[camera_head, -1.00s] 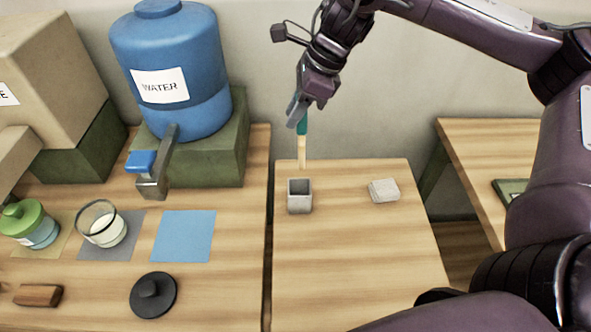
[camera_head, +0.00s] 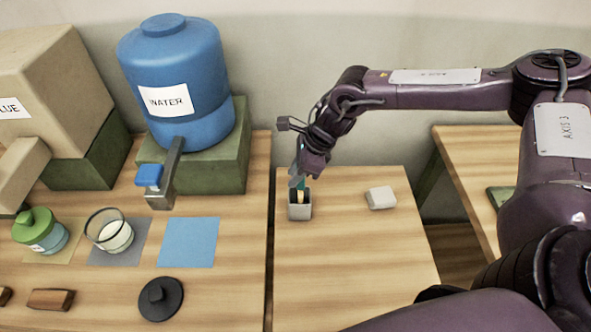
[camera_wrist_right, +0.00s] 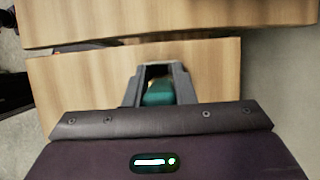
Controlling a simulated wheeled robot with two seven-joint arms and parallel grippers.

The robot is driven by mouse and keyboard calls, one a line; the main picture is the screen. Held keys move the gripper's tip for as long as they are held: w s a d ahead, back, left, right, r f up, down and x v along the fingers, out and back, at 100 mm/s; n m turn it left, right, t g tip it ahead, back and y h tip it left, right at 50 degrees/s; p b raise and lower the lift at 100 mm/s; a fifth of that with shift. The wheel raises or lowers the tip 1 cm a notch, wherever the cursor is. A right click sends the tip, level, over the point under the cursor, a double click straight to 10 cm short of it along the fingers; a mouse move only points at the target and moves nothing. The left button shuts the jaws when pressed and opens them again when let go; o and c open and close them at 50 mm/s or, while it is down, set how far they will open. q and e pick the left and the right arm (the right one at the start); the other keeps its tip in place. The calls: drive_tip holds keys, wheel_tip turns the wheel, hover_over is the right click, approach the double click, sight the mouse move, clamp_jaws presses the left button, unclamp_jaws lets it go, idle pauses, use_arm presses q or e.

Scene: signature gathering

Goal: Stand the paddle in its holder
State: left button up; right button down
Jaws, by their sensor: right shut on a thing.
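The holder (camera_head: 299,212) is a small grey square cup near the left edge of the middle table. The paddle (camera_head: 301,195) has a pale wooden lower part and a teal handle. My right gripper (camera_head: 299,179) is just above the holder, shut on the teal handle. The paddle is upright and its lower end is inside the holder's opening; whether it touches the bottom is hidden. In the right wrist view the teal handle (camera_wrist_right: 158,92) sits between the fingers. My left gripper is not in view.
A small white block (camera_head: 380,197) lies right of the holder. The left table has a blue water dispenser (camera_head: 180,85), a green-lidded jar (camera_head: 38,232), a glass cup (camera_head: 109,232), a blue mat (camera_head: 188,242) and a black lid (camera_head: 160,299). The middle table's front is clear.

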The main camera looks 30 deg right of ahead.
drive_tip(key=shift+f, duration=0.2)
drive_tip(key=c, duration=1.2)
unclamp_jaws()
drive_tip(key=shift+r, duration=0.1)
drive_tip(key=shift+d+r, duration=0.1)
drive_tip(key=shift+r, duration=0.35)
drive_tip(key=b+v, duration=0.3)
drive_tip(key=v, duration=0.8)
drive_tip(key=shift+s+r, duration=0.1)
drive_tip(key=shift+s, duration=0.05)
